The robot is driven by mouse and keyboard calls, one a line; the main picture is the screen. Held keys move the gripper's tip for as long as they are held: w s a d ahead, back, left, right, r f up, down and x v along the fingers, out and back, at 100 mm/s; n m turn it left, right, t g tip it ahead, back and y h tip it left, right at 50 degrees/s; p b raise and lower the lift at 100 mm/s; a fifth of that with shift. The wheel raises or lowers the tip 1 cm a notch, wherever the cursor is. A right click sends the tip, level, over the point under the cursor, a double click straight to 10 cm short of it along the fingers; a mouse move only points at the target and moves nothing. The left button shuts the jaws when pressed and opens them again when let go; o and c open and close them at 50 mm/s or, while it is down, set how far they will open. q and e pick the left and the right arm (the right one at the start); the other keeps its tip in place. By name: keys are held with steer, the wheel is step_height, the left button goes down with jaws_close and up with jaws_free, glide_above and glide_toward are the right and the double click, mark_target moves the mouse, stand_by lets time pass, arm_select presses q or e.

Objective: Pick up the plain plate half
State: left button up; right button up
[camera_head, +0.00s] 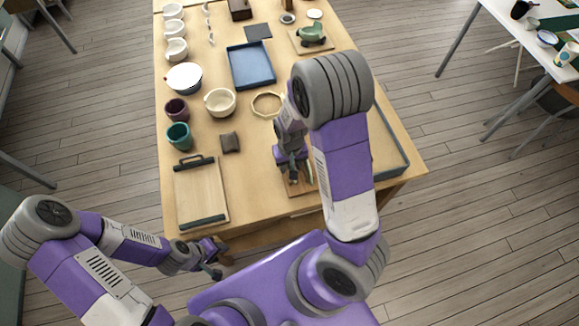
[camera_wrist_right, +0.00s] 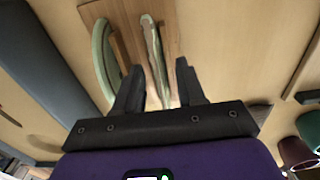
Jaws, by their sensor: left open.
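In the right wrist view two thin curved plate halves stand on edge, side by side, on a brown wooden base (camera_wrist_right: 125,35). One is pale green (camera_wrist_right: 103,58); the other is paler, cream to brownish (camera_wrist_right: 151,48). I cannot tell surely which is plain. My right gripper (camera_wrist_right: 158,80) is open, with the paler half lined up with the gap between its fingers; contact cannot be seen. In the head view my right gripper (camera_head: 293,172) is over the wooden base (camera_head: 300,188) at the table's front, and the arm hides much there. My left gripper (camera_head: 216,267) is open and empty off the table's front edge.
A clipboard-like board (camera_head: 202,190) lies front left on the table (camera_head: 245,190). A grey-rimmed tray (camera_head: 392,150) is at right, partly hidden.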

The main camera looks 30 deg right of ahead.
steer(key=shift+f, duration=0.25)
stand_by(0.5)
jaws_close()
